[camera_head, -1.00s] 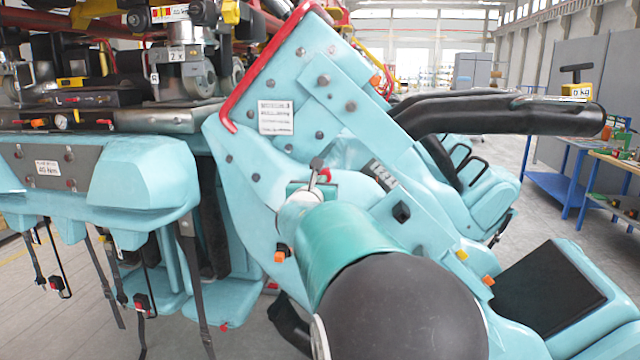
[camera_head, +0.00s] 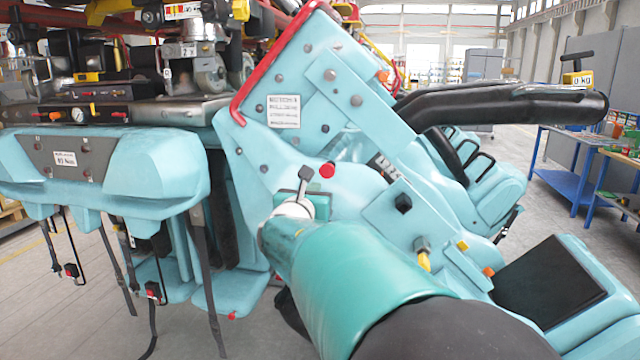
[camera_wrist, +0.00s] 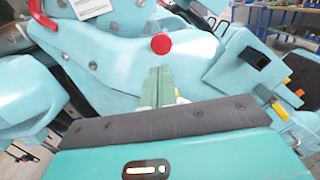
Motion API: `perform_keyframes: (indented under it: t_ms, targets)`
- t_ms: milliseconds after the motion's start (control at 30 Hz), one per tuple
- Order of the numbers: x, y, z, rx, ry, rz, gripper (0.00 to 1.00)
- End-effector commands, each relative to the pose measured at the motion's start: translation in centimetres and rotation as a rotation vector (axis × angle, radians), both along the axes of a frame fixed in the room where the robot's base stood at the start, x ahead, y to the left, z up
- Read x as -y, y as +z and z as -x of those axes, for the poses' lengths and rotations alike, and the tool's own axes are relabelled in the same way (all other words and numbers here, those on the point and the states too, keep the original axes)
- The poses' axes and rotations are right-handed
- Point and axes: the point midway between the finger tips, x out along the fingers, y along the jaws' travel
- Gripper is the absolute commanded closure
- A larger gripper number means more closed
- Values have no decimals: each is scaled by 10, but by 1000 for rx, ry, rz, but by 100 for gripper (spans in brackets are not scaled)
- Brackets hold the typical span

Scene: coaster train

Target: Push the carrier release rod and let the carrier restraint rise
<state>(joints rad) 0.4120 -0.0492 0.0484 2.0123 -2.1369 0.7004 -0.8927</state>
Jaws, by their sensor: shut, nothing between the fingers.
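A round red knob (camera_head: 327,170), which looks like the end of the release rod, stands out from the light-blue side panel of the carrier (camera_head: 350,60). In the wrist view the red knob (camera_wrist: 161,43) is just beyond and above my fingertips. My gripper (camera_wrist: 160,72) is shut and empty, pointing toward the panel; I see no clear contact with the knob. In the head view my teal wrist hides most of the gripper. A thick black padded bar (camera_head: 500,108), likely the restraint, reaches out to the right of the carrier, nearly level.
A yellow-tipped fitting (camera_head: 423,255) sits lower on the panel. A light-blue seat block (camera_head: 555,290) is at lower right. Hanging straps (camera_head: 205,280) and a blue housing (camera_head: 100,190) are at left. A blue workbench (camera_head: 560,175) stands far right.

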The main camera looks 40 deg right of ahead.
Motion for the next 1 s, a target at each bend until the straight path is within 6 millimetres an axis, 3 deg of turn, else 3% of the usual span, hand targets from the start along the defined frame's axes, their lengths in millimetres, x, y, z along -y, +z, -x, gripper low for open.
perform_keyframes:
  t_ms: [233, 1000]
  targets:
    - [-22, 0, 16, 1, 0, 0, 100]
    - [-24, -1, 20, 1, -1, -1, 100]
